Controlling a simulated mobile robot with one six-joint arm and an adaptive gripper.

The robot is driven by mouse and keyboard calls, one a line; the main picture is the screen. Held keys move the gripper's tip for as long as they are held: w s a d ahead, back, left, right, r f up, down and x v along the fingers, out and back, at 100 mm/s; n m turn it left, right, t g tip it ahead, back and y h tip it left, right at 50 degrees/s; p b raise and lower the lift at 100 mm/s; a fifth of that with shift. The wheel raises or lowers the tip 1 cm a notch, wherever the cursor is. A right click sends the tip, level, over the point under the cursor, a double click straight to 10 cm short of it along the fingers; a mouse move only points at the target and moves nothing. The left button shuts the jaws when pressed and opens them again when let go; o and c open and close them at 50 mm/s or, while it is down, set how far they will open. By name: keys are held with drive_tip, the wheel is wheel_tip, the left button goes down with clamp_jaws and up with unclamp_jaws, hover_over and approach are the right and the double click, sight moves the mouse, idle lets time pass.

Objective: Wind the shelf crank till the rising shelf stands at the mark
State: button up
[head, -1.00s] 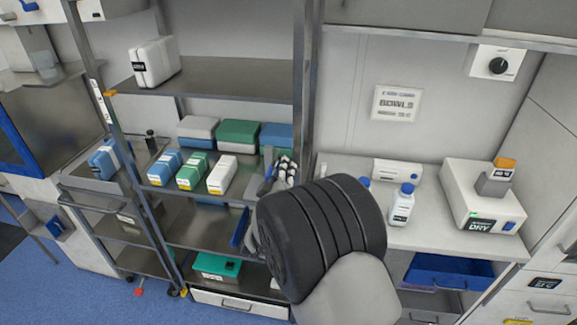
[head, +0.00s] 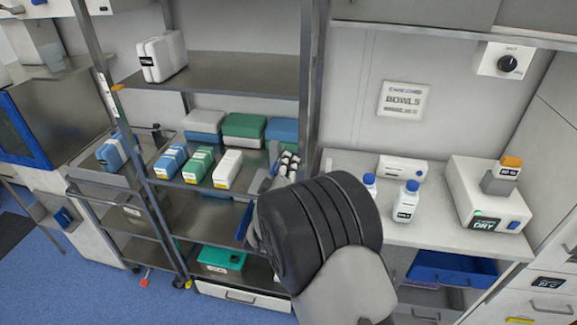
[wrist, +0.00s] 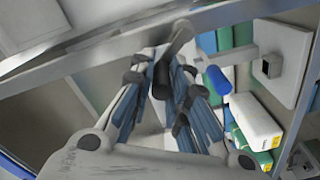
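The shelf unit holds a grey upper shelf (head: 235,77) with a white case (head: 161,57) on it. An orange pointer (head: 118,87) shows at this shelf's left end, beside a white marked strip (head: 104,84) on the left post; its markings are too small to read. My gripper (head: 284,165) is at the unit's right side, partly hidden by my arm. In the wrist view, my gripper's fingers (wrist: 162,72) lie either side of a dark crank grip (wrist: 161,82). I cannot tell whether they press on it.
A blue cylinder (wrist: 217,80) and a white plate (wrist: 280,62) with a dark square socket are close right of my fingers. Several boxes fill the middle shelf (head: 210,182). Bottles (head: 406,202) and a white device (head: 484,205) stand on the right counter.

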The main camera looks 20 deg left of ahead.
drive_tip(key=o, duration=0.4)
drive_tip(key=shift+f, duration=0.1)
drive_tip(key=shift+s, duration=0.1)
drive_tip(key=v, duration=1.2)
